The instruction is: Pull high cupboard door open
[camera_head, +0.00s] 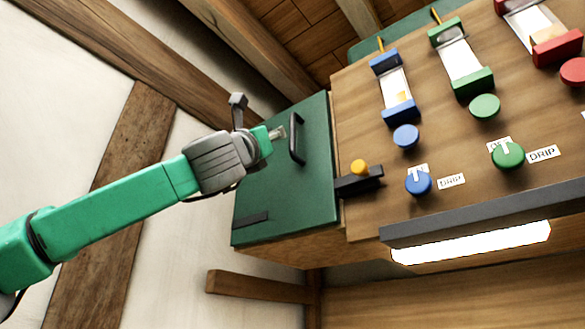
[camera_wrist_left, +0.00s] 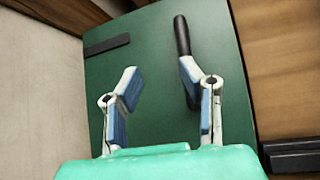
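The green cupboard door (camera_head: 270,185) is closed, or nearly so, on the left end of the wooden cabinet. Its black bar handle (camera_head: 297,138) stands upright near the door's right edge. My left gripper (camera_head: 281,132) is just left of the handle, its fingers partly hidden by my wrist. In the left wrist view my left gripper (camera_wrist_left: 157,70) is open and empty in front of the door (camera_wrist_left: 160,40). The handle (camera_wrist_left: 182,36) lies beyond the right finger, whose tip overlaps its lower end; I cannot tell whether they touch. My right gripper is not in view.
Right of the door, a wooden panel (camera_head: 450,125) carries coloured knobs, gauges and labels. A dark block with a yellow knob (camera_head: 358,167) sits close to the door's right edge. A lit lamp (camera_head: 470,243) hangs below. Timber beams (camera_head: 130,50) cross the white wall at left.

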